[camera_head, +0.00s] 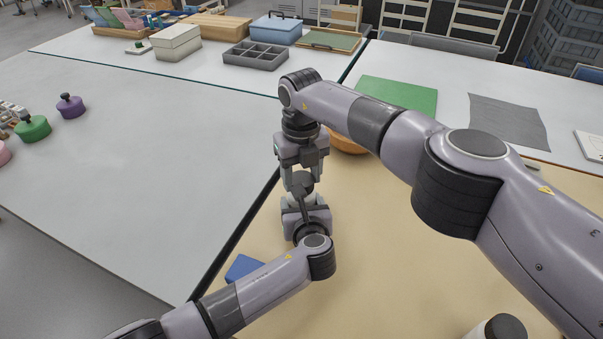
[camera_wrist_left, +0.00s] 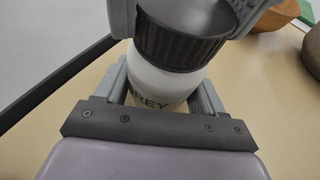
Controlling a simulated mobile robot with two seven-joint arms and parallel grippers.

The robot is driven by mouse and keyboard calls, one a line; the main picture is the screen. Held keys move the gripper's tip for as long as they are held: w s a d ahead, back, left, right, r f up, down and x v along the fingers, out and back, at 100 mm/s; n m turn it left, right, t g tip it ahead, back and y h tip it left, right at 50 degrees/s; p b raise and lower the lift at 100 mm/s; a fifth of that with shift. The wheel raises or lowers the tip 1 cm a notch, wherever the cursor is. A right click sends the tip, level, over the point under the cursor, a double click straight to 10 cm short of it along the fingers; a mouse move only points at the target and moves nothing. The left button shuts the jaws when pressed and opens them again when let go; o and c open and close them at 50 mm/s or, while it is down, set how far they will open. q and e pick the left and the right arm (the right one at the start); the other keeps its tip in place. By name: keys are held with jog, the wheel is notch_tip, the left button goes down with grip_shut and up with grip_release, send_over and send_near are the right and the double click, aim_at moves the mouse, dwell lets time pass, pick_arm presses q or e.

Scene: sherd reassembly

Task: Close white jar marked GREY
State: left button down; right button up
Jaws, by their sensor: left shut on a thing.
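The white jar (camera_wrist_left: 160,83) stands upright in the left wrist view, with the letters "REY" showing on its front. My left gripper (camera_wrist_left: 162,95) is shut on its body, one finger on each side. A black ribbed lid (camera_wrist_left: 180,48) sits at the jar's mouth; whether it is fully seated I cannot tell. The fingers of my right gripper (camera_wrist_left: 185,14) come from above and press on both sides of the lid. In the head view my left gripper (camera_head: 305,212) and right gripper (camera_head: 300,180) meet, one above the other, and largely hide the jar.
Another white jar with a black lid (camera_head: 503,328) stands at the bottom right edge. A blue object (camera_head: 243,268) lies left of my left arm. An orange bowl (camera_head: 347,140) is behind my right arm. Purple (camera_head: 71,106) and green (camera_head: 33,129) lidded pots stand far left.

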jog(key=o, duration=1.3)
jog(key=shift+c, duration=0.2)
jog(key=shift+r, duration=0.1)
notch_tip(320, 180, up, 12)
pick_arm(q)
grip_release()
